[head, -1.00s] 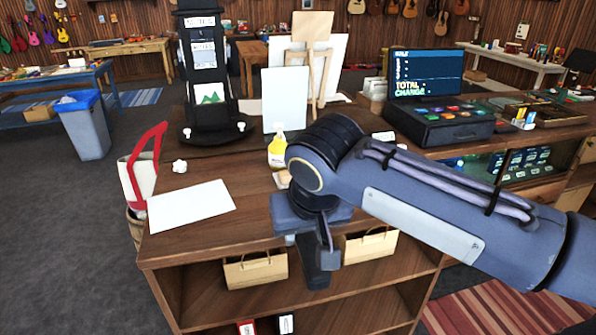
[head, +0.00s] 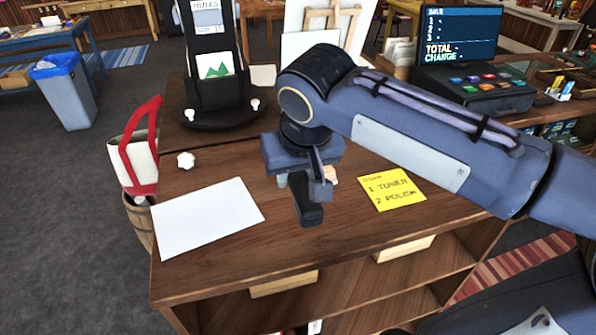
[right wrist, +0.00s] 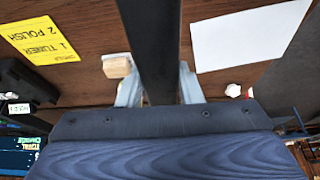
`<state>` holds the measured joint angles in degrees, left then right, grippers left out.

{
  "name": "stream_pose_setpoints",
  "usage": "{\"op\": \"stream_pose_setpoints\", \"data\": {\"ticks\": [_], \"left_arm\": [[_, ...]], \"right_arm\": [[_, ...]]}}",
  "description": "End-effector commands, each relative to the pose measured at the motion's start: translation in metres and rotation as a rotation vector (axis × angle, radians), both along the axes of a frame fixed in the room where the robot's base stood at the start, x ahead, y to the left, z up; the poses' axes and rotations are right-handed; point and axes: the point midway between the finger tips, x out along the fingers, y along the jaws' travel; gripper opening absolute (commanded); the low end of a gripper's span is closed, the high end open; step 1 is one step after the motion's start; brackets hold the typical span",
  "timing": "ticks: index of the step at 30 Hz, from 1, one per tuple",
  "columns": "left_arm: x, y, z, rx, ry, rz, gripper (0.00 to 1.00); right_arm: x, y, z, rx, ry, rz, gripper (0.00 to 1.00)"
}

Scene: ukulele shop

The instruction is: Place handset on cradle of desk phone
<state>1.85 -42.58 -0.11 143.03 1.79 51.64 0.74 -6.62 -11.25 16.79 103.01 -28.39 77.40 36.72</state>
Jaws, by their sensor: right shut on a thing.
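My right gripper (head: 306,186) is shut on the dark handset (head: 308,212), held over the wooden counter between the white sheet and the yellow note. In the right wrist view the handset (right wrist: 152,45) shows as a long black bar between the two pale fingers (right wrist: 158,88). A dark, low, box-like thing (right wrist: 28,80) with a small white card lies at the left of that view; it may be the desk phone, but its cradle cannot be made out. In the head view my right arm covers that area. My left gripper is not in view.
The counter (head: 225,258) holds a white sheet (head: 207,218), a yellow note (head: 391,193), a small pale block (right wrist: 117,66) and a white knob (head: 186,160). A black stand (head: 212,112) and a cash register (head: 475,92) stand behind. A red-handled bag (head: 141,160) is at the left edge.

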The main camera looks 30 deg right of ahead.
Motion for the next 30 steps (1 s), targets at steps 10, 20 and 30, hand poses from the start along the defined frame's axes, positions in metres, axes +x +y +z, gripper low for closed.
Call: {"op": "stream_pose_setpoints", "data": {"ticks": [10, 20, 30], "left_arm": [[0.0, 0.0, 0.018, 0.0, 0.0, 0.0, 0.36], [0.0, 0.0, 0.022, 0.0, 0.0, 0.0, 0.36], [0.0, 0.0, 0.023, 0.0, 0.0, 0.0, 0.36]], "right_arm": [[0.073, -0.019, -0.049, -0.002, 0.007, 0.0, 0.01], [0.098, -0.025, -0.079, -0.001, 0.001, 0.0, 0.01], [0.102, -0.026, -0.114, 0.0, -0.002, 0.0, 0.01]]}}
